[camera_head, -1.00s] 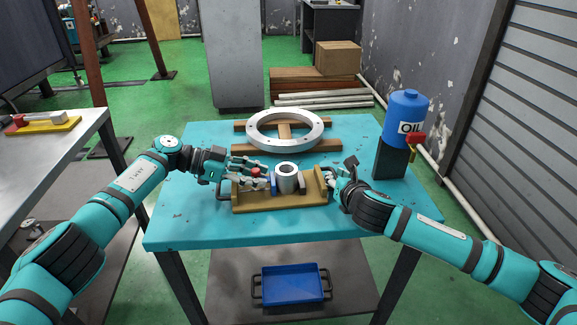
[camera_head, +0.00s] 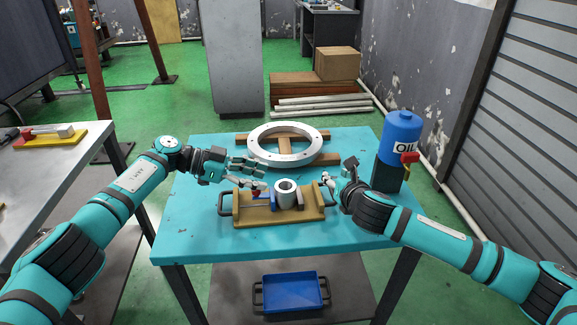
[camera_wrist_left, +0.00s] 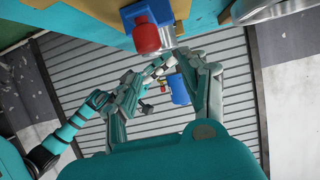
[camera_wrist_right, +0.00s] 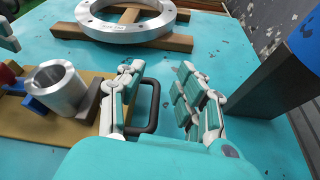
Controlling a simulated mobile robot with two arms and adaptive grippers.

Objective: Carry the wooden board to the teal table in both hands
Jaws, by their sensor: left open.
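The wooden board (camera_head: 265,219) lies flat on the teal table (camera_head: 200,238), with a black handle at each end. It bears a metal cylinder (camera_head: 285,192) and a blue clamp with a red knob (camera_wrist_left: 147,36). My left gripper (camera_head: 254,173) is open, above the board's left part and inward of the left handle (camera_head: 225,204). My right gripper (camera_head: 339,172) is near the board's right end. In the right wrist view its fingers are spread and empty, with the right handle (camera_wrist_right: 152,108) showing between and below them; the height gap is hard to judge.
A metal ring (camera_head: 287,157) on wooden strips lies behind the board. A blue oil bottle (camera_head: 402,128) on a dark block stands at the table's right. A grey table (camera_head: 60,165) is at the left. A blue tray (camera_head: 290,291) sits below. The table's front strip is clear.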

